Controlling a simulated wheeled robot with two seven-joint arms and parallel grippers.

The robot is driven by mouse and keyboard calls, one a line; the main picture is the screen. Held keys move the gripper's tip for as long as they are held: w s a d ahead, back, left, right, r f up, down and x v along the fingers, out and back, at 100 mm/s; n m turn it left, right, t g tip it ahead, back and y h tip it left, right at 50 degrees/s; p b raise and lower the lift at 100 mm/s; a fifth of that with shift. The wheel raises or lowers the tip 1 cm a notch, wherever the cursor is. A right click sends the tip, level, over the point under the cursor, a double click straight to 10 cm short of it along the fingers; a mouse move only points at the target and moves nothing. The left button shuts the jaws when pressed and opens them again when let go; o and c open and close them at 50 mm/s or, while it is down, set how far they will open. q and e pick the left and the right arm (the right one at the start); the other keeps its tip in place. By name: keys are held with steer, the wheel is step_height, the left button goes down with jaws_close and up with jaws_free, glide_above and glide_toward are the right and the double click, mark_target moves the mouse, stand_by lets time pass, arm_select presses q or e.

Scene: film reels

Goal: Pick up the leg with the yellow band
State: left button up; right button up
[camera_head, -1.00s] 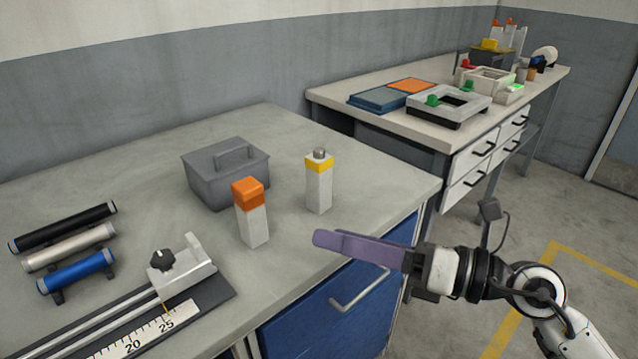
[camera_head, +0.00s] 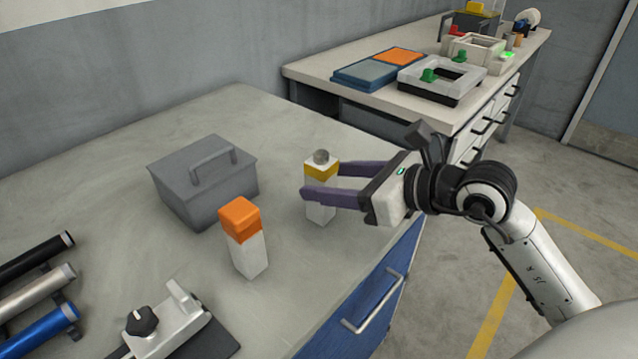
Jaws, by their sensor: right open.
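The leg with the yellow band (camera_head: 321,172) is a white upright block with a grey knob on top. It stands on the near table (camera_head: 110,140) close to its right edge. My left gripper is not in view.
A white leg with an orange top (camera_head: 242,237) stands to the left of the banded leg. A grey lidded box (camera_head: 205,180) is behind it. Black, silver and blue cylinders (camera_head: 40,330) lie at the lower left. A second table (camera_head: 370,108) with trays is at the back.

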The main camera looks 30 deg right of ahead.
steer(key=shift+p+x, duration=0.4)
steer(key=shift+x, duration=2.65)
steer(key=shift+r, duration=0.1)
steer(key=c, duration=1.3)
